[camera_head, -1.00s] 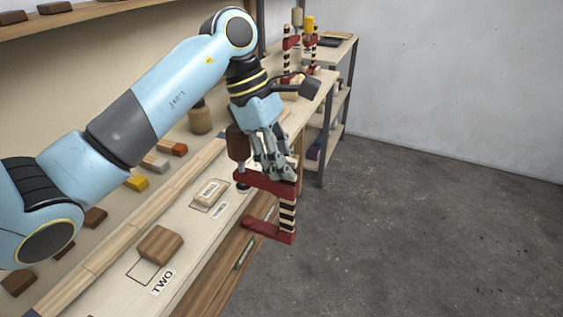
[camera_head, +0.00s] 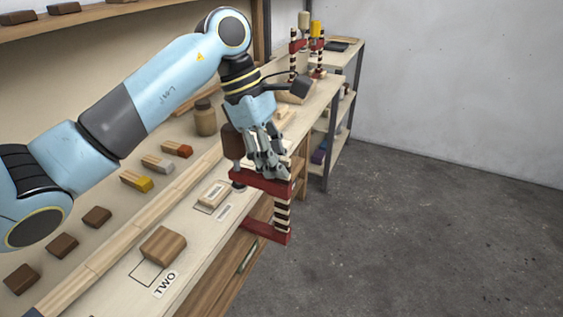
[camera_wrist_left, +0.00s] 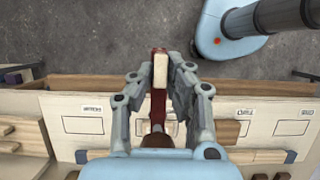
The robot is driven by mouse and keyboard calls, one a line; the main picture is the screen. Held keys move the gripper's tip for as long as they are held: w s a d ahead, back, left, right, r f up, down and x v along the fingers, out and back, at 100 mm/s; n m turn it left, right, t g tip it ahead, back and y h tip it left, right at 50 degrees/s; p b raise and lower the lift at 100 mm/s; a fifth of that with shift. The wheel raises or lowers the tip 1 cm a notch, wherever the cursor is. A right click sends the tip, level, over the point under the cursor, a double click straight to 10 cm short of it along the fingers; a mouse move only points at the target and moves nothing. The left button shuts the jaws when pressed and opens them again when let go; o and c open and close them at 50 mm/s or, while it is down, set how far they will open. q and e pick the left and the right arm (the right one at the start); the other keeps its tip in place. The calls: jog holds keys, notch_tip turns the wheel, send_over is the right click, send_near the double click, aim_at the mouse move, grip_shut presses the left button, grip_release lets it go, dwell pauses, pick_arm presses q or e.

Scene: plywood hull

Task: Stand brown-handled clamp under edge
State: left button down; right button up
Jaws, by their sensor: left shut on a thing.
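The brown-handled clamp (camera_head: 262,181) has red arms, a black-and-cream striped bar and a brown handle (camera_head: 232,142). My left gripper (camera_head: 280,172) is shut on it near the top of the bar. The clamp is upright at the front edge of the workbench (camera_head: 195,235). Its upper arm is over the bench top and its lower arm is below the edge level, with the bar outside the edge. Whether it touches the bench, I cannot tell. In the left wrist view the clamp (camera_wrist_left: 158,100) lies between both fingers. My right gripper is not in view.
A brown wooden block (camera_head: 163,246) sits by the outline marked TWO, and a small pale block (camera_head: 213,195) lies behind it. A yellow-handled clamp (camera_head: 317,42) and a pale-handled one (camera_head: 303,35) stand farther back. The grey floor (camera_head: 420,230) at right is clear.

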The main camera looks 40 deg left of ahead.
aim_at(243, 157)
pick_arm(q)
jog(key=shift+s+a, duration=0.25)
jog(key=shift+a, duration=0.8)
jog(key=shift+s+a+b, duration=0.2)
jog(key=shift+a+b, duration=0.05)
jog(key=shift+a, duration=0.45)
jog(key=shift+s+a+b, duration=0.15)
jog(key=shift+a+b, duration=0.1)
jog(key=shift+a, duration=0.45)
jog(key=shift+s+a, duration=0.25)
jog(key=shift+a, duration=0.85)
jog(key=shift+b, duration=0.3)
jog(key=shift+b, duration=0.45)
